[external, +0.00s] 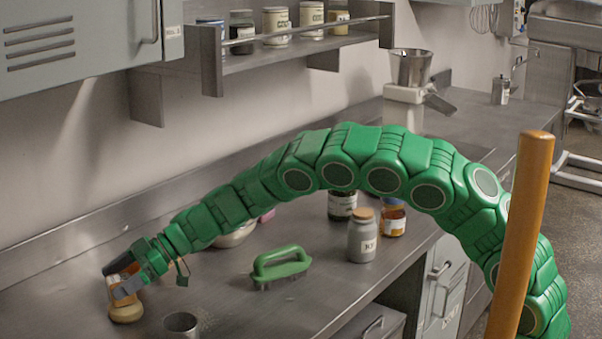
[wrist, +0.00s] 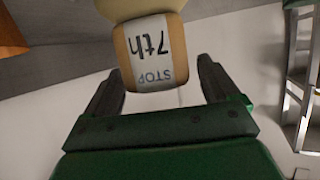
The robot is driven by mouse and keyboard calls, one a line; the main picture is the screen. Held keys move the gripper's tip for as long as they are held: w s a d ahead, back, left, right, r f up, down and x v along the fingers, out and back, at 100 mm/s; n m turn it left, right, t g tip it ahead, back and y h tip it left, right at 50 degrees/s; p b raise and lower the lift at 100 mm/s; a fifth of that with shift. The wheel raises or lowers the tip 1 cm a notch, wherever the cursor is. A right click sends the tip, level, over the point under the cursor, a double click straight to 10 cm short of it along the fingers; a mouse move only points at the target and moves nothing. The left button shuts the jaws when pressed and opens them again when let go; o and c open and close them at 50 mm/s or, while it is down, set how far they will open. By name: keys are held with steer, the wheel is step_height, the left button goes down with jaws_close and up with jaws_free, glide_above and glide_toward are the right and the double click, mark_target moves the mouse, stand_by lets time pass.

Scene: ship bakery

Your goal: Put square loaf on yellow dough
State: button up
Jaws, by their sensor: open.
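The square loaf (wrist: 152,52) is a tan block with a white band lettered "7th STOP", upside down in the wrist view. It stands between the two fingers of my gripper (wrist: 160,78), which is open, with a gap visible on each side. The yellow dough (wrist: 138,8), pale and rounded, meets the loaf's end at the top of the wrist view. In the external view the dough (external: 126,313) rests on the counter at the lower left, with the loaf directly above it. My gripper (external: 113,281) partly hides the loaf there.
A metal cup (external: 181,324) stands right of the dough. A green-handled brush (external: 281,266) lies mid-counter. A grey jar (external: 362,240), an amber jar (external: 393,219) and a dark jar (external: 342,206) stand further right. A bowl (external: 234,237) sits behind my arm.

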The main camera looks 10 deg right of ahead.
steer(key=v, duration=1.2)
